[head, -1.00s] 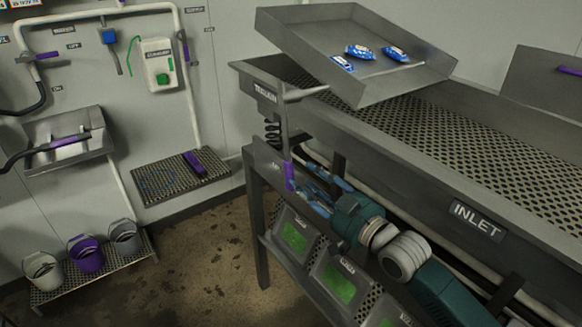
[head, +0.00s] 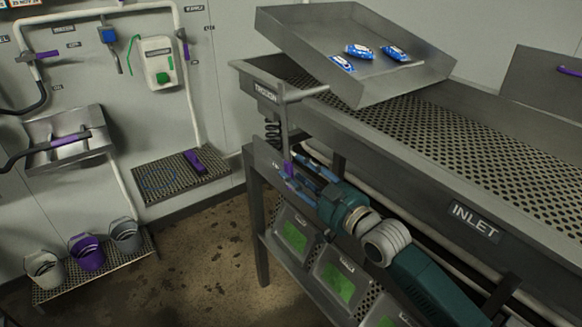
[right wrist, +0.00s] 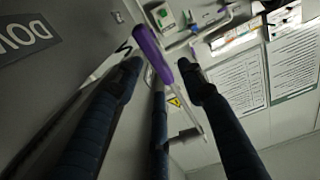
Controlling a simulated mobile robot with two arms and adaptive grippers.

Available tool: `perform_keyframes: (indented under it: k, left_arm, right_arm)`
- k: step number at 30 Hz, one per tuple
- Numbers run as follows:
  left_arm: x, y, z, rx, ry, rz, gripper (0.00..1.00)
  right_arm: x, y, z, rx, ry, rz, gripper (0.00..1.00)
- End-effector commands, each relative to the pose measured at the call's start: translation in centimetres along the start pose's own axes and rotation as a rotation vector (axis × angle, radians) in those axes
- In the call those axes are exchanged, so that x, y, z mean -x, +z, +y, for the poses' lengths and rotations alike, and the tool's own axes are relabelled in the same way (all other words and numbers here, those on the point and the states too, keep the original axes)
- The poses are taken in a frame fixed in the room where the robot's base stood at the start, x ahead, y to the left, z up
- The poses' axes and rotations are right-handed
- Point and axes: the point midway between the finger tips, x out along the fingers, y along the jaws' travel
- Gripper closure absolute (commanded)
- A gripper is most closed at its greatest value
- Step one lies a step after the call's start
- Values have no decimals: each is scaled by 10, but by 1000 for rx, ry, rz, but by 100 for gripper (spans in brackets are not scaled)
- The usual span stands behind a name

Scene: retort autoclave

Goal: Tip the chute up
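The chute (head: 290,37) is a grey open tray, tilted above the left end of the long inlet bed in the head view. Several blue-and-white packets (head: 358,51) lie in it. A thin grey lever beneath it ends in a purple handle (head: 289,167), partly hidden by my fingers. My right gripper (head: 291,180) is at this handle, its fingers reaching up-left. In the right wrist view the purple handle (right wrist: 152,53) lies between the two dark, spread fingertips of my right gripper (right wrist: 161,73); contact is not clear. My left gripper is not in view.
The perforated bed (head: 440,128), marked INLET, runs right above my right arm. Bins with green contents (head: 340,284) sit beneath its frame. A low perforated shelf (head: 180,178) and several buckets (head: 88,254) stand at left. Bare floor lies between.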

Motion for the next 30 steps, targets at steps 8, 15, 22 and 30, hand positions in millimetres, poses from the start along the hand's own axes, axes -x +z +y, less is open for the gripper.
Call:
perform_keyframes:
  k: [8, 15, 22, 30]
  left_arm:
    - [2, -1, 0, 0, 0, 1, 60]
    - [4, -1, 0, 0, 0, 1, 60]
    - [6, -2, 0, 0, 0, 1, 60]
    - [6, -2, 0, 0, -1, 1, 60]
  right_arm:
    - [-11, 0, 0, 1, 0, -1, 60]
    - [-20, 0, 0, -1, 0, -1, 60]
    - [-27, 0, 0, -1, 0, -1, 60]
    - [-32, 0, 0, 0, -1, -1, 60]
